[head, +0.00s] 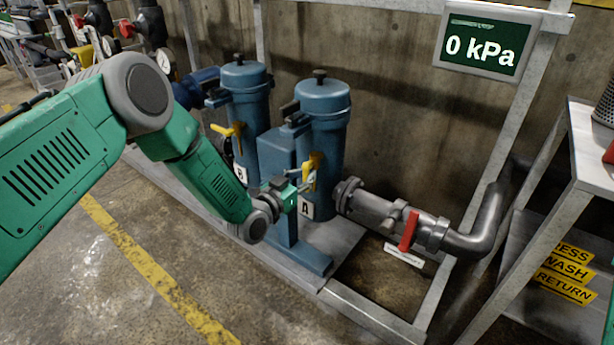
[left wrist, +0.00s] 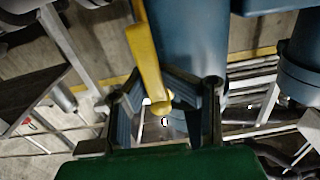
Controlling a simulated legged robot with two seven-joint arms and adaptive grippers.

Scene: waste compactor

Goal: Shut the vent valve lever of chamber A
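Chamber A (head: 323,115) is a blue upright cylinder with a dark knob on its lid and a white label "A" (head: 306,209) low on its front. The yellow vent valve lever (head: 310,162) is on its front. My left gripper (head: 304,184) is at this lever and partly covers it. In the left wrist view the yellow lever (left wrist: 146,52) reaches down between the two fingers of my left gripper (left wrist: 165,105). The fingers stand apart, with a gap beside the lever's rounded end. Whether a finger touches it I cannot tell. My right gripper is not in view.
Chamber B (head: 247,100) stands left of A with its own yellow lever (head: 228,131). A pipe with a red handle (head: 409,231) runs right of A. A display (head: 487,47) above reads 0 kPa. A metal shelf (head: 592,160) stands at the right. The floor in front is clear.

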